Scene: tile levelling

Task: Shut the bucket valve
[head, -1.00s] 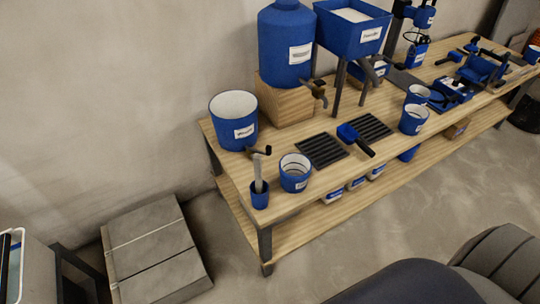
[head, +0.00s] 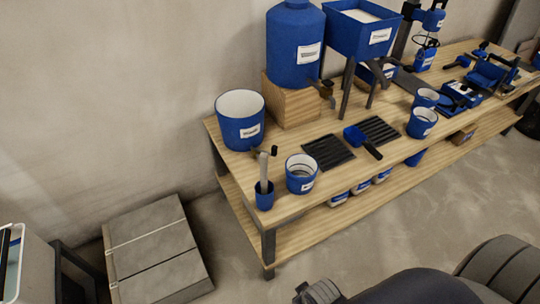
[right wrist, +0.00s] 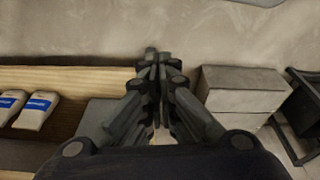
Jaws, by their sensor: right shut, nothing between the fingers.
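The big blue bucket (head: 239,130) with a white inside stands at the near left corner of the workbench. A small dark valve (head: 272,151) shows at its lower right side; its position is too small to tell. A pale grey upright piece (head: 264,172) stands in a small blue cup (head: 264,199) just below it. In the right wrist view my right gripper (right wrist: 154,62) is shut and empty, over the floor past the bench edge, apart from the bucket and valve. My left gripper is not in view.
A blue tank (head: 293,65) with its own tap stands on a wooden block (head: 290,103). An open blue pail (head: 301,175) stands close to the small cup. Dark grates (head: 327,151) lie further right. Grey slabs (head: 155,250) lie on the floor at left.

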